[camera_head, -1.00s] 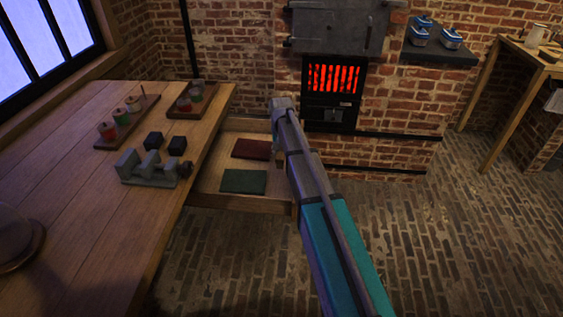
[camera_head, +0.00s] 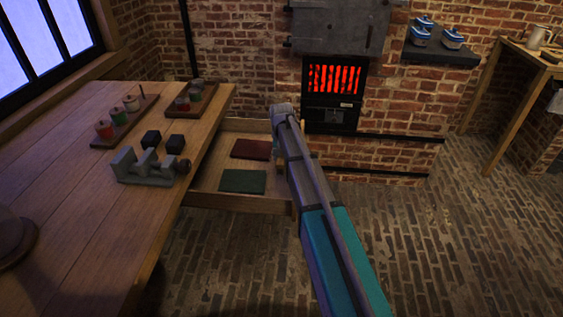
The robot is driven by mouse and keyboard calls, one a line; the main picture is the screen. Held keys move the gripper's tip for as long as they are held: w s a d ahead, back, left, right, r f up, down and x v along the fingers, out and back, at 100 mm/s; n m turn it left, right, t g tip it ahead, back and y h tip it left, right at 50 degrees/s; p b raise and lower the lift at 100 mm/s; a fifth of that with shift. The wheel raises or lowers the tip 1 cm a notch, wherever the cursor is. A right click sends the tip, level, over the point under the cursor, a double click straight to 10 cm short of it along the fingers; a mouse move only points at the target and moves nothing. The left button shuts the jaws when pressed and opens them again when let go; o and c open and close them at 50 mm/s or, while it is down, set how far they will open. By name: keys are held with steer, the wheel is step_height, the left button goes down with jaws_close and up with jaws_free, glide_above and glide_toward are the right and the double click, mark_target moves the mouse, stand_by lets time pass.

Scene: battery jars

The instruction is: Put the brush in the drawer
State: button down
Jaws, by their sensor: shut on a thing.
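The drawer (camera_head: 215,200) stands open, out from the right side of the wooden table. A dark red flat piece (camera_head: 251,149) and a dark green flat piece (camera_head: 243,182) lie inside it, with bare wood around them. My arm reaches up over the drawer's right end and covers part of it. My gripper is not visible, as my own arm links hide whatever is beyond them. I cannot make out the brush anywhere in the view.
A grey metal fixture (camera_head: 147,167) and two black blocks (camera_head: 151,138) sit on the table (camera_head: 75,225). Small racks of jars (camera_head: 121,121) stand further back. A stove with a glowing grate (camera_head: 334,78) is behind my arm. The brick floor (camera_head: 440,245) at right is clear.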

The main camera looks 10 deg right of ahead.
steer(key=shift+f, duration=0.45)
steer(key=shift+c, duration=1)
jaws_free()
steer(key=shift+r, duration=0.1)
steer(key=shift+r, duration=0.1)
step_height(320, 180, up, 12)
steer(key=p, duration=1.2)
steer(key=shift+s, duration=0.1)
steer(key=s+n, duration=0.3)
steer(key=s, duration=2.5)
steer(key=shift+s+a+n, duration=0.3)
steer(key=shift+a, duration=0.15)
